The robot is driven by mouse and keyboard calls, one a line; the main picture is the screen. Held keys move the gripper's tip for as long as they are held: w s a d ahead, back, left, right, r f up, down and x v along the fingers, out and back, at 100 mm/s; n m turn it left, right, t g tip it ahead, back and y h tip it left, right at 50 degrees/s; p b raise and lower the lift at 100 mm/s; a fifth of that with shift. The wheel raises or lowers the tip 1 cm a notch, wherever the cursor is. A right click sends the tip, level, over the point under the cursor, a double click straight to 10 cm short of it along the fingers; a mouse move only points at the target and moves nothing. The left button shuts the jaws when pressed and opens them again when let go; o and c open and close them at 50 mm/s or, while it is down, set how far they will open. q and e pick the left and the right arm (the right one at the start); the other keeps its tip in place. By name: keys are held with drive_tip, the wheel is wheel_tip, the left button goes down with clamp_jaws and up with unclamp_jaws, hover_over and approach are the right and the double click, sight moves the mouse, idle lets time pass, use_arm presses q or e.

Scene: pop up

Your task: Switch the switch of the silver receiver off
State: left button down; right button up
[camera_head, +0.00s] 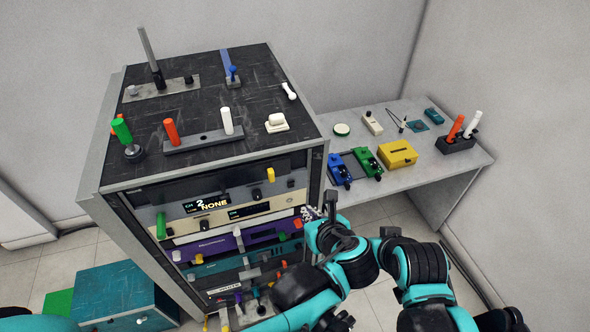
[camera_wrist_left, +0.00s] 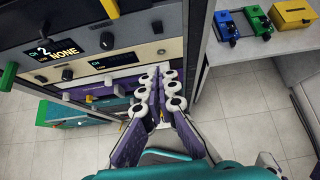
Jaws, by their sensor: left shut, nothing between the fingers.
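The silver-grey receiver (camera_head: 233,196) sits in the upper part of the rack. Its lit display reads "CH 2 NONE". A yellow switch (camera_head: 270,174) stands near its right end, and a green handle (camera_head: 161,228) is at its left end. The receiver also shows at the upper left of the left wrist view (camera_wrist_left: 130,29), with the yellow switch (camera_wrist_left: 110,8) at the top edge. My left gripper (camera_head: 312,212) is at the rack's right front edge, below and right of that switch, apart from it. Its purple fingers (camera_wrist_left: 162,80) are shut and empty.
A cream unit (camera_head: 285,205) with a second display lies directly below, then a purple unit (camera_head: 215,247). Levers stand on the rack's top (camera_head: 200,95). A side table (camera_head: 405,180) on the right carries blue and green devices and a yellow box (camera_head: 397,154).

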use_arm(q)
drive_tip(key=shift+s+d, duration=0.1)
drive_tip(key=b, duration=0.4)
approach(291, 186)
drive_tip(key=s+f+x, duration=0.1)
drive_tip(key=x, duration=0.4)
drive_tip(key=shift+w+r, duration=0.25)
drive_tip(key=shift+w, duration=0.55)
